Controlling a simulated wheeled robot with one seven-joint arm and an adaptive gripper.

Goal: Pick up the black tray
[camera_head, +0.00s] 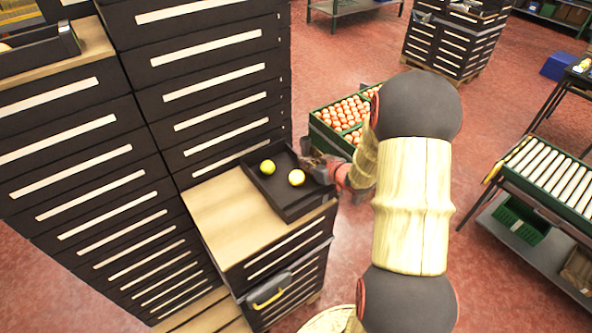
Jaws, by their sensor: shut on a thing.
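The black tray (287,202) lies at the far end of the light wooden cabinet top, against the tall drawer stack. Two yellowish round fruits sit in it, a greener one (267,167) at the left and a paler one (297,177) nearer the middle. My gripper (314,163) reaches in from the right and is shut on the tray's right side wall. My arm and wrist hide part of that side, so the fingertips show poorly. I cannot tell whether the tray is lifted off the wood.
Tall black drawer stacks (200,80) stand close behind and left of the tray. The wooden top (225,215) is bare in front of it. A green crate of orange-red fruit (320,127) stands behind my arm. A roller table (550,175) is at the right, with open red floor between.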

